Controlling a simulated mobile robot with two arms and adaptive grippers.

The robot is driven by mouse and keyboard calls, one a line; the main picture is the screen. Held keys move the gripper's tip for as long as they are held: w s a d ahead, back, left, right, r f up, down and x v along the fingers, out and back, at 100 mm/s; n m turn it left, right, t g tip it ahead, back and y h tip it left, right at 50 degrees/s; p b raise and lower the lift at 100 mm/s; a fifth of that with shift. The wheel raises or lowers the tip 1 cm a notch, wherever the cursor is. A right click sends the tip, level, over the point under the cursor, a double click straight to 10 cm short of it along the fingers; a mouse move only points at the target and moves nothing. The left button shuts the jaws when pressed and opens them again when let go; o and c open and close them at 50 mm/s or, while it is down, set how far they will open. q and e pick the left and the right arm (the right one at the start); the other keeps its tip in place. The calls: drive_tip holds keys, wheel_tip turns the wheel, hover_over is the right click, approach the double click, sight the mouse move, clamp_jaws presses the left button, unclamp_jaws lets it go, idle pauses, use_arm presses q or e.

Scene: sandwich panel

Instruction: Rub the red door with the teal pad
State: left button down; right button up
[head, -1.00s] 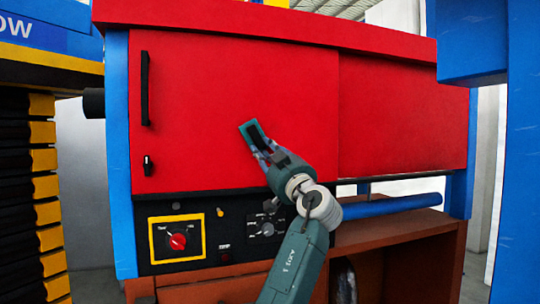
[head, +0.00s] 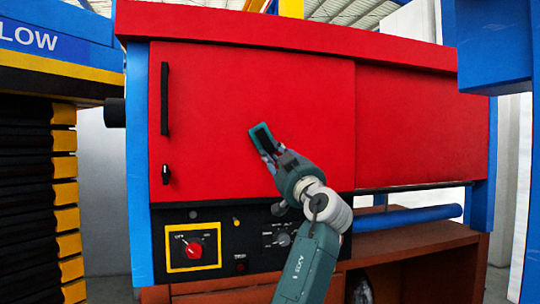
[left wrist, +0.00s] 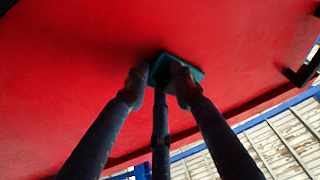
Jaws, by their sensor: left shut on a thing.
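The red door (head: 220,90) is a flat upright panel with a black handle at its left edge. My left gripper (head: 268,145) is in front of the middle of the door, its fingers pointing up and left. It is shut on the teal pad (head: 261,128), which shows as a small dark teal block at the fingertips. In the left wrist view, the pad (left wrist: 190,66) lies against or very close to the red surface (left wrist: 90,60); I cannot tell whether it touches. The fingers hide part of the pad. My right gripper is not in view.
A black handle (head: 165,100) and a small latch (head: 166,174) stick out from the door's left side. Below is a black control panel with a red knob (head: 194,250). A blue bar (head: 407,218) and blue posts stand at the right. Yellow-and-black stacked parts (head: 65,192) are at the left.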

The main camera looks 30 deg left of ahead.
use_arm(q)
drive_tip(key=shift+w+d+p, duration=0.65)
drive_tip(key=shift+w+d, duration=0.4)
drive_tip(key=shift+w, duration=0.2)
drive_tip(key=shift+w+d+p, duration=0.65)
drive_tip(key=shift+w+d, duration=0.35)
drive_tip(key=shift+w, duration=0.2)
drive_tip(key=shift+w+d+r+p, duration=0.15)
drive_tip(key=shift+w+d+p, duration=0.25)
drive_tip(key=shift+p, duration=0.1)
drive_tip(key=shift+w+d+p, duration=0.8)
drive_tip(key=shift+w+d, duration=0.05)
drive_tip(key=shift+w, duration=0.1)
drive_tip(key=shift+f, duration=0.2)
